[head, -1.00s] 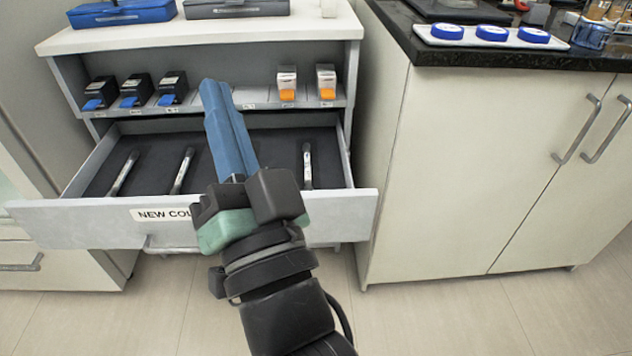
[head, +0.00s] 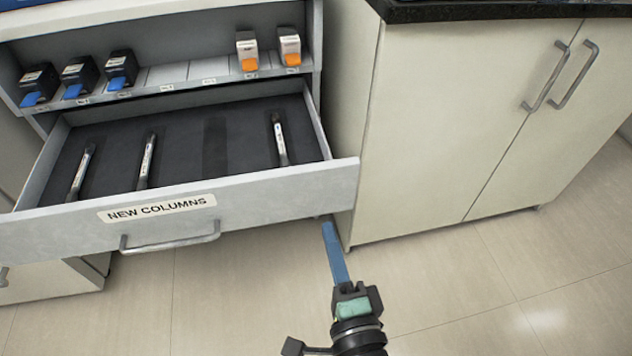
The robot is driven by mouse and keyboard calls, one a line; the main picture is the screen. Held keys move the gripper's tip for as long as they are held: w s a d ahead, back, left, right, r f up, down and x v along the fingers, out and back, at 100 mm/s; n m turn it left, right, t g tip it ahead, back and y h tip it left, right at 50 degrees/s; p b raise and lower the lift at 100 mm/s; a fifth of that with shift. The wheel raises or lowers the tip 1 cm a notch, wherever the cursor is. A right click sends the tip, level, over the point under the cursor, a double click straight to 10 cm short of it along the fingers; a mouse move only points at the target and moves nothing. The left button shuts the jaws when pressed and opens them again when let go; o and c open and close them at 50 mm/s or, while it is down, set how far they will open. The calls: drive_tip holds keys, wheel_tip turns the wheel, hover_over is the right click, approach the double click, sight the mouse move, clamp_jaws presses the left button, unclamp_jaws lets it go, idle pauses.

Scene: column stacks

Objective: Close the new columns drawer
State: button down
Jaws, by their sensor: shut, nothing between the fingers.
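The new columns drawer (head: 290,187) stands pulled open in the head view, its front bearing a "NEW COLUMNS" label (head: 157,207) and a grey bar handle (head: 170,243). Three slim columns lie on its dark liner: one at the left (head: 81,172), one left of the middle (head: 146,162) and one at the right (head: 280,140). An empty darker slot shows between the last two. My gripper (head: 328,226), with long blue fingers, is shut and empty. It appears in front of the drawer's right end, below the front panel; whether it touches anything cannot be told.
Above the drawer, a shelf (head: 190,86) holds three black holders with blue tabs (head: 78,76) and two white ones with orange tabs (head: 247,50). A cream cabinet (head: 440,130) with two bar handles stands close on the right. The floor (head: 250,300) in front is clear.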

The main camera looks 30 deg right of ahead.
sight(312, 174)
drive_tip(key=p+x, duration=0.1)
drive_tip(key=x, duration=0.9)
drive_tip(key=shift+w, duration=0.25)
